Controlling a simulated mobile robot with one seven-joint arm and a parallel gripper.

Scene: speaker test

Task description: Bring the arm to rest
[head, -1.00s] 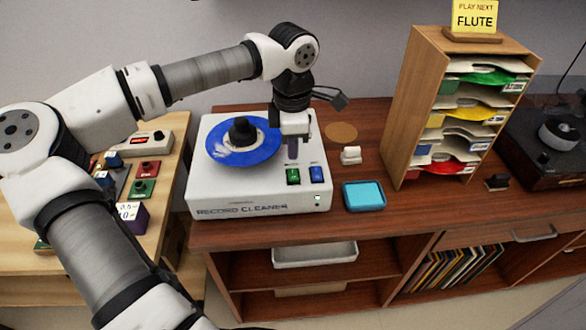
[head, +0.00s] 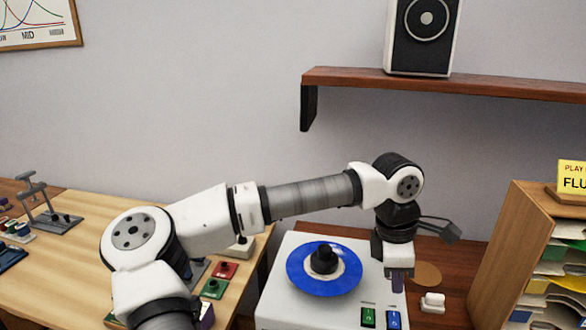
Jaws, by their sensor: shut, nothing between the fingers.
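My arm reaches across the view from the lower left, bent at the elbow. My gripper (head: 397,284) points down over the right part of the white record cleaner (head: 285,255), above its green and blue switches. It is shut and empty. Whether the fingertips touch the cleaner's top, I cannot tell.
A wooden sleeve rack (head: 497,262) with a yellow sign (head: 572,178) stands at right. A white block (head: 433,303) sits beside the cleaner. A wall shelf (head: 470,85) holds a speaker (head: 422,38). A light wooden bench (head: 75,240) with small parts is at left.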

